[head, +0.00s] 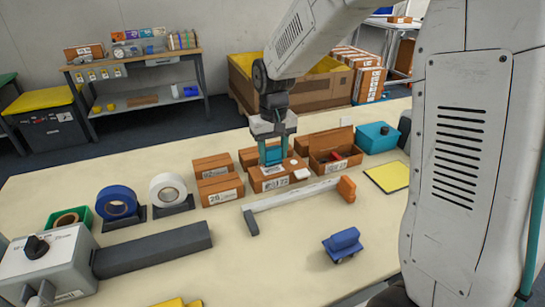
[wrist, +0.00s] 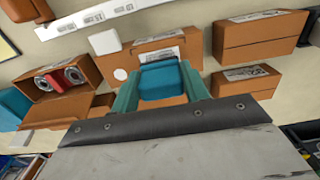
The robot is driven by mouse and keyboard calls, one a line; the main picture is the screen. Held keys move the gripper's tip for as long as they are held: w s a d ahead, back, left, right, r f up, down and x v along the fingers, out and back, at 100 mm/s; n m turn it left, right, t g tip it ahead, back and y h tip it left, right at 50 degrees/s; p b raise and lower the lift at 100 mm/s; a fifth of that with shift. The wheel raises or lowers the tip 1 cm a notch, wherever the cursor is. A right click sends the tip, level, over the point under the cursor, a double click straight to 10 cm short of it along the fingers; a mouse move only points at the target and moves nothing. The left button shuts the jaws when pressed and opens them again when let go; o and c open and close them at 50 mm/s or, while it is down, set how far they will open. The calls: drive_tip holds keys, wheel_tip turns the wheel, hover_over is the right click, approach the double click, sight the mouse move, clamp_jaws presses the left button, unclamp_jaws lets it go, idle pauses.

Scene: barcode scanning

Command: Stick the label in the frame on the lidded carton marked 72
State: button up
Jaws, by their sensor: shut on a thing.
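My gripper (head: 272,158) has teal fingers and points down over the top of the middle lidded carton (head: 257,186). It is shut on a blue block (wrist: 162,80), which shows between the fingers in the wrist view. A white printed label (wrist: 158,57) shows on the carton top beside the block, partly covered by it. I cannot tell whether the block touches the carton. A round white spot (wrist: 120,74) lies on the same carton top. The number on the carton's front label (head: 274,184) is too small to read surely.
Closed cartons (head: 220,188) stand to the left, an open carton (head: 334,162) with red contents to the right. A white bar (head: 292,201) with an orange end lies in front. Tape rolls (head: 117,203), a blue tool (head: 343,244) and a yellow pad (head: 389,177) are around. The table front is fairly clear.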

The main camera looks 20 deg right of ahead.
sight(273, 149)
drive_tip(key=shift+r, duration=2.3)
